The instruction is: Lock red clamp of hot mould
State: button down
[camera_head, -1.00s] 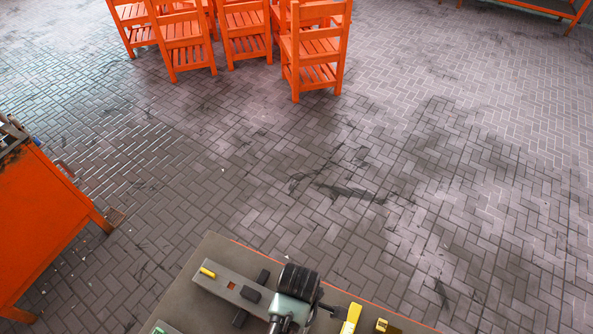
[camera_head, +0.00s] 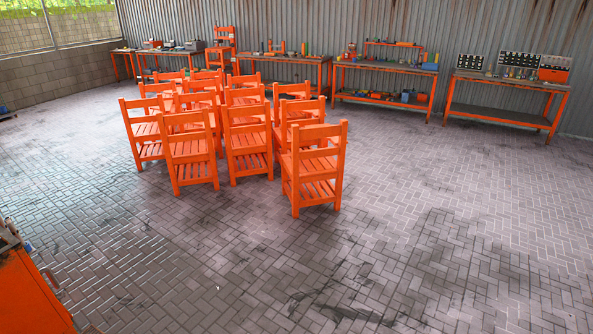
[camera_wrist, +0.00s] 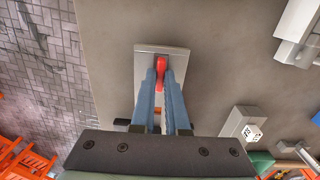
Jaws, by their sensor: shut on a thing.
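In the wrist view the red clamp (camera_wrist: 160,66) stands up from a grey metal mould (camera_wrist: 180,60) on a greyish-brown tabletop (camera_wrist: 215,75). My gripper (camera_wrist: 161,84) has its two blue fingers on either side of the clamp and is shut on it. The fingers hide the clamp's lower part and much of the mould's near side. I cannot tell whether the clamp is locked. The head view shows neither the mould nor my gripper.
In the wrist view a pale block with dark marks (camera_wrist: 241,125) and metal parts (camera_wrist: 298,35) lie to the right. The head view shows orange chairs (camera_head: 312,165), workbenches (camera_head: 508,103) along the far wall, an orange cabinet (camera_head: 30,297) at lower left and open paved floor.

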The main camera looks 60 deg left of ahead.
jog(key=m+p, duration=0.1)
jog(key=m, duration=0.1)
jog(key=shift+r+m, duration=0.15)
jog(key=shift+m, duration=0.15)
jog(key=shift+m+p, duration=0.45)
jog(key=shift+m, duration=0.75)
